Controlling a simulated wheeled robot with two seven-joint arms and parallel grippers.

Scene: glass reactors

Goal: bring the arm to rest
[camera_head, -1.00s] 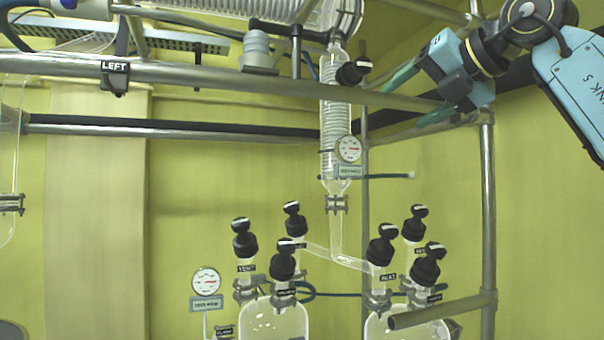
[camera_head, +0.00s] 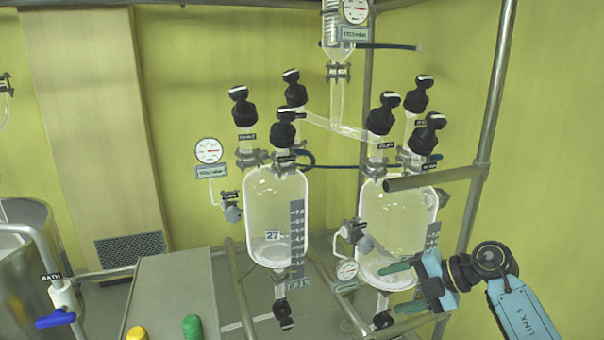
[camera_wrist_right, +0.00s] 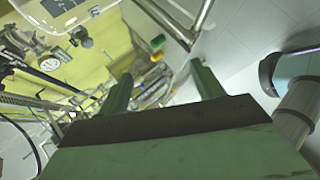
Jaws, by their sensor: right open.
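My right gripper (camera_head: 402,286) is open and empty, low at the right in the head view. It appears in front of the lower part of the right glass reactor (camera_head: 398,222); I cannot tell whether it touches anything. In the right wrist view its two green fingers (camera_wrist_right: 160,88) stand apart with nothing between them. The left glass reactor (camera_head: 262,215) hangs to the left of it. My left gripper is not in view.
Metal frame tubes (camera_head: 486,130) stand at the right, near my right arm. Pressure gauges (camera_head: 208,151) and black-capped valves surround the reactors. A grey cabinet (camera_head: 172,285) and a steel bath vessel (camera_head: 30,235) with a blue-handled valve (camera_head: 56,318) are at the lower left.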

